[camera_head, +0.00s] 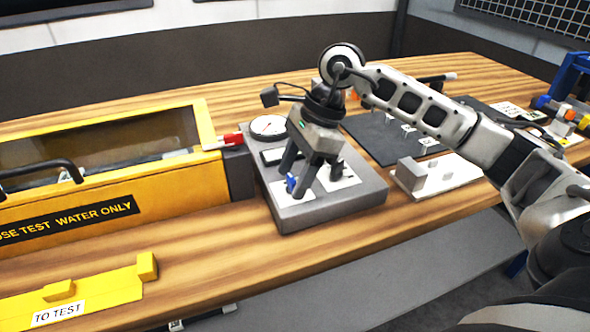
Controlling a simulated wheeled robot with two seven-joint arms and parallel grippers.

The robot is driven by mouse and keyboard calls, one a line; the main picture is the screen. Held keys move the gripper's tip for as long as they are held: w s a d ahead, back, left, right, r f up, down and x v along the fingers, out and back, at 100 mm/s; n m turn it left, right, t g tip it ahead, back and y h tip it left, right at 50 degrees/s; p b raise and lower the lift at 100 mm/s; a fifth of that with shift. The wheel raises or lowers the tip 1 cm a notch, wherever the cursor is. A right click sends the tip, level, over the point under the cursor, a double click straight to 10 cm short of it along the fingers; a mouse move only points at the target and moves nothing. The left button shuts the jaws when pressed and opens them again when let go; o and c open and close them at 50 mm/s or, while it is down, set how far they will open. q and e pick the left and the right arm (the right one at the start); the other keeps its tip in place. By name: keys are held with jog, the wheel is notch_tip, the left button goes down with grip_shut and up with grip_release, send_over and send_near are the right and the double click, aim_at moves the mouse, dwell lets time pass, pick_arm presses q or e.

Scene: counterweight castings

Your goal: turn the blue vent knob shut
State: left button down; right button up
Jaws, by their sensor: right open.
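The blue vent knob (291,184) stands on a white plate at the front of a grey panel box (330,211) on the wooden bench. My right gripper (300,186) reaches down over the panel with its fingers spread open. One finger is right beside the blue knob and hides part of it. I cannot tell whether it touches the knob. My left gripper is out of view.
A round gauge (268,127) is at the panel's back. A white block fixture (437,177) sits to the right.

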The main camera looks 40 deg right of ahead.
jog(key=c, duration=1)
